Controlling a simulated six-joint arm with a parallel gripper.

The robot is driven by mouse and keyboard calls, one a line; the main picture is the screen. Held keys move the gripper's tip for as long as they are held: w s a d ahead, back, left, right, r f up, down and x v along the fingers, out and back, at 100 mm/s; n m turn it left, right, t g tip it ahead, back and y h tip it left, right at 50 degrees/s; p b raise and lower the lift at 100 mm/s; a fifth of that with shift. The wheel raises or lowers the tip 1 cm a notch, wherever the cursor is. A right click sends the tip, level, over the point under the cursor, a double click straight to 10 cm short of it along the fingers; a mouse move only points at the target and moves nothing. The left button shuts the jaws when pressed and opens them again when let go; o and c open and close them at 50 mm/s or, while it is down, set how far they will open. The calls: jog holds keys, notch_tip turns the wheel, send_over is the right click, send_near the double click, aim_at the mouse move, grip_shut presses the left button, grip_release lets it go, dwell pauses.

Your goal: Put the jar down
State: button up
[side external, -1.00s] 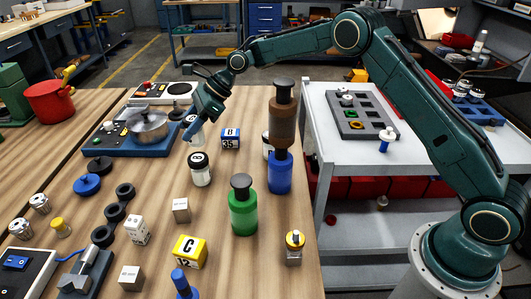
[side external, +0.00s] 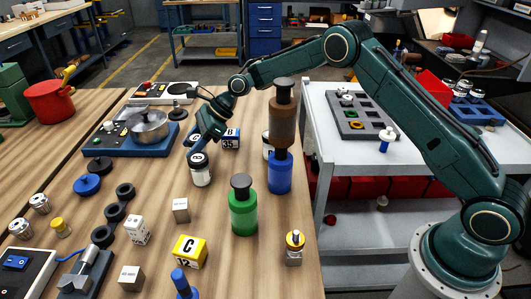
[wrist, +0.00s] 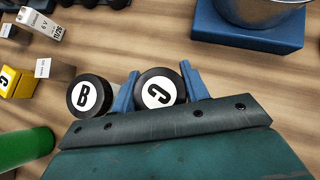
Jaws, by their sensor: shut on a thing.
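My gripper (wrist: 158,90) is shut on a jar with a black lid (wrist: 160,88) marked C, with one blue finger on each side of it. In the side view my gripper (side external: 198,150) reaches down right behind this white B jar (side external: 201,172).
The green bottle (side external: 243,207), blue bottle (side external: 280,173) and stacked brown bottle (side external: 283,125) rise further right. A metal pot (side external: 148,126) sits on a blue base at left. Bare table lies left of the B jar.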

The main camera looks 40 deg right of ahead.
jog(key=o, duration=1)
jog(key=shift+f, duration=0.15)
jog(key=shift+o, duration=0.2)
jog(key=shift+d+r, duration=0.1)
jog(key=shift+r, duration=0.2)
jog(key=v, duration=1.1)
jog(key=shift+d+r, duration=0.2)
jog(key=shift+d, duration=0.1)
jog(key=shift+o, duration=0.4)
